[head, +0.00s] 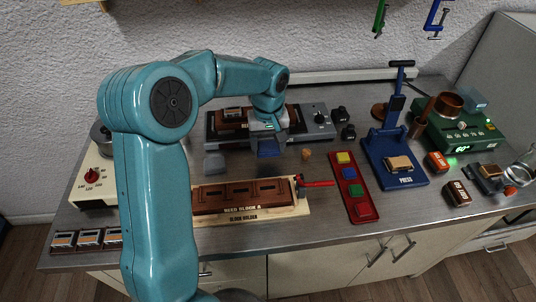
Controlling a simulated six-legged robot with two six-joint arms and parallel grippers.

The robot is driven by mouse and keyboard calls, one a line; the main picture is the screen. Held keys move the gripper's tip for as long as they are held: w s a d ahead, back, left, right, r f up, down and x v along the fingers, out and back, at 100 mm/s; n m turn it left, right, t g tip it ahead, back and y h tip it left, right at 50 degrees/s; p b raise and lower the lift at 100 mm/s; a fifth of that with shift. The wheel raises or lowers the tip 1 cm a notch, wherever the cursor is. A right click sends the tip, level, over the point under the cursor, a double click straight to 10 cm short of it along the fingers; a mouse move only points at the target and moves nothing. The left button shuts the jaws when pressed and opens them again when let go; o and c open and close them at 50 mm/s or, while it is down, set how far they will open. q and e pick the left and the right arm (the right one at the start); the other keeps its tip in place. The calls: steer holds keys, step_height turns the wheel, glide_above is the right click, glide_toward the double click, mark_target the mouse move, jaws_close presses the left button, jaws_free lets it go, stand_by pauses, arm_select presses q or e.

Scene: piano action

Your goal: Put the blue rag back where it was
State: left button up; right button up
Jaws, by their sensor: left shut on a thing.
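My left arm reaches in from the left, and its gripper (267,128) points down over the middle of the bench. It is shut on the blue rag (269,148), a small dark blue piece that hangs below the fingers. The rag is in front of the grey machine (312,134) and behind the block holder (290,209). I cannot tell whether its lower edge touches the bench. My right gripper is not in view.
A red tray (344,169) with coloured pads lies to the right, beside the red handle (318,183). A small grey block (214,162) and an orange-brown piece (306,154) flank the rag.

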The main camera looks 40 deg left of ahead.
mark_target(268, 156)
arm_select(q)
steer(key=f, duration=0.3)
steer(key=shift+s+f, duration=0.2)
steer(key=shift+f, duration=0.1)
steer(key=shift+w+f, duration=0.2)
steer(key=shift+f, duration=0.2)
steer(key=shift+r, duration=0.1)
steer(key=shift+s, duration=0.1)
steer(key=o, duration=0.7)
steer(key=shift+f, duration=0.2)
steer(key=o, duration=0.3)
steer(key=shift+r, duration=0.1)
